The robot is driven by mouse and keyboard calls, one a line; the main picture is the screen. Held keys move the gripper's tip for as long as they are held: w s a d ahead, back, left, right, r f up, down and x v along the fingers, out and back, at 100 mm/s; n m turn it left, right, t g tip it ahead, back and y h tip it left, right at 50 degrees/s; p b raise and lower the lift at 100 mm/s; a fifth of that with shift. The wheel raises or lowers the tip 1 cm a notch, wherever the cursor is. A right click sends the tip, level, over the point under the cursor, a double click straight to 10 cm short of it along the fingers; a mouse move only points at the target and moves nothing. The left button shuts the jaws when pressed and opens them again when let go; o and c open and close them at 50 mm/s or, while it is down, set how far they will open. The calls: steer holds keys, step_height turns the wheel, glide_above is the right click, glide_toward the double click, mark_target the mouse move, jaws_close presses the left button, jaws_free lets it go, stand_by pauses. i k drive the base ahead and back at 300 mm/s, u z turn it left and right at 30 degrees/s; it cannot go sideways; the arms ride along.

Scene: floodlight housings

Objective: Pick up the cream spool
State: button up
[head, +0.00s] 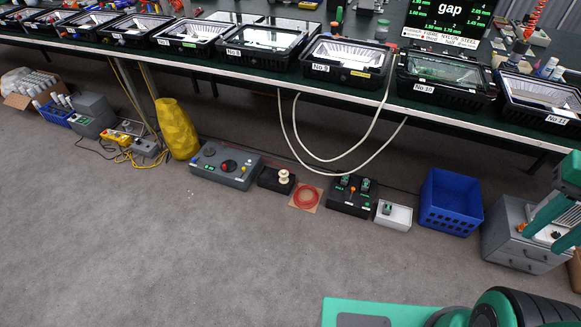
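The cream spool (284,176) stands upright on a small black box (276,181) on the floor, near the middle of the head view. Its flanged top and narrower middle show, and nothing covers it. My gripper (541,240) is at the far right edge, partly cut off by the frame. Its two green fingers look spread apart, with nothing seen held between them. It is over a grey drawer unit (523,248), far to the right of the spool.
Left of the spool is a grey control box (226,165) with knobs. Right are a coiled red cord (306,197), a black switch box (352,196), a white box (393,215) and a blue crate (450,202). White cables hang from the workbench (300,84) above.

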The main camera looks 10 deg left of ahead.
mark_target(283, 173)
steer(key=u, duration=0.3)
steer(key=i, duration=1.15)
steer(key=u, duration=0.45)
